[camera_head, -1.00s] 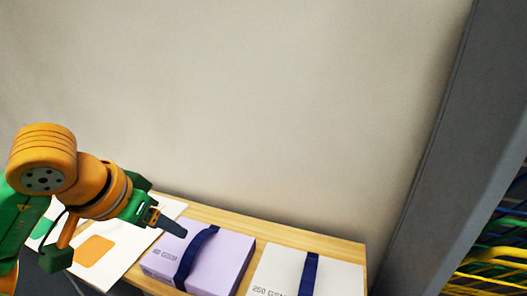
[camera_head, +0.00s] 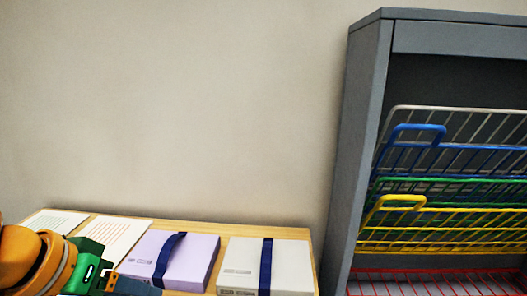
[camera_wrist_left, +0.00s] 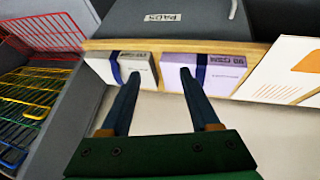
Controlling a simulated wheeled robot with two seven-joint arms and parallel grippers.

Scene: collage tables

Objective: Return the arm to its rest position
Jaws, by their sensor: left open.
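My left arm (camera_head: 30,262) comes in at the lower left corner of the head view. Its gripper (camera_head: 128,286) is partly cut off by the bottom edge, in front of the lilac box (camera_head: 196,262). In the left wrist view the gripper (camera_wrist_left: 157,73) is open, with two dark fingers apart and nothing between them. The lilac box (camera_wrist_left: 222,68) and the white box (camera_wrist_left: 133,67) lie beyond the fingertips there. My right gripper is in no view.
A wooden table (camera_head: 230,231) stands against the wall, bearing printed sheets (camera_head: 113,234), the lilac box and a white box (camera_head: 290,263), both boxes with blue straps. A grey rack (camera_head: 357,150) with coloured wire baskets stands at the right. The space above the table is clear.

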